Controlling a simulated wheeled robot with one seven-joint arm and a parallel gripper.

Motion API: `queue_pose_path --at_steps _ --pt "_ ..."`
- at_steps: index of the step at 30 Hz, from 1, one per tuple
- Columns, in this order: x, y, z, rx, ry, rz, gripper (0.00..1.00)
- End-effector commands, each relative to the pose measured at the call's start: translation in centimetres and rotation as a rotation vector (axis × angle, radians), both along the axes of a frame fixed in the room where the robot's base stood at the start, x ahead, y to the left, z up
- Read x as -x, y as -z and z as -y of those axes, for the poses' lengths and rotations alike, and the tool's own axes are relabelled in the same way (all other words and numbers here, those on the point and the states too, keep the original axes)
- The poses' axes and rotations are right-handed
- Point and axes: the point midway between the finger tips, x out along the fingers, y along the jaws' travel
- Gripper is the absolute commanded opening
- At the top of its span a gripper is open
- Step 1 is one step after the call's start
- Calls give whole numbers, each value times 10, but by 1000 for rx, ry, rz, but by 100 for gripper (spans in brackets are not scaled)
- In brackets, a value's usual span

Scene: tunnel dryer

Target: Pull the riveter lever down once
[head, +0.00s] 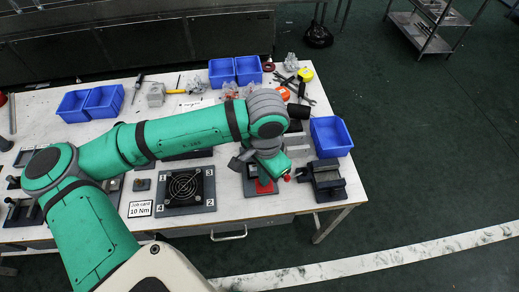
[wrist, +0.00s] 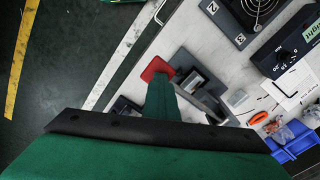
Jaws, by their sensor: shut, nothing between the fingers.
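The riveter (head: 250,186) appears to be the grey device on a dark base near the bench's front edge, largely hidden under my arm's end. A red flat part (head: 264,187) shows at it, and a small red knob (head: 287,178) shows just right of my gripper (head: 270,168). I cannot tell for sure which part is the lever. In the wrist view, my gripper (wrist: 162,92) is shut and empty, its tip overlapping the red part (wrist: 157,68). The grey riveter body (wrist: 205,92) lies just right of it. Contact cannot be told.
A dark vise-like fixture (head: 322,180) stands close on the right, with a blue bin (head: 331,137) behind it. A fan on a plate (head: 186,189) and a job card (head: 140,209) lie left. Tools and blue bins (head: 221,72) fill the back. Floor beyond the right edge is clear.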

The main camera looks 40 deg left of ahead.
Motion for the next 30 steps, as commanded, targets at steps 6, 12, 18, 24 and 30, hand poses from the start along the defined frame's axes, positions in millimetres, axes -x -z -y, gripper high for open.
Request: queue_pose_path --at_steps 6,12,18,24,30 --pt "0 -17 0 -1 0 -1 0" --pt "0 -32 0 -2 1 -2 0" --pt "0 -47 0 -1 2 -1 0" --pt "0 -63 0 0 1 -1 0" --pt "0 -76 0 -1 1 -2 0"
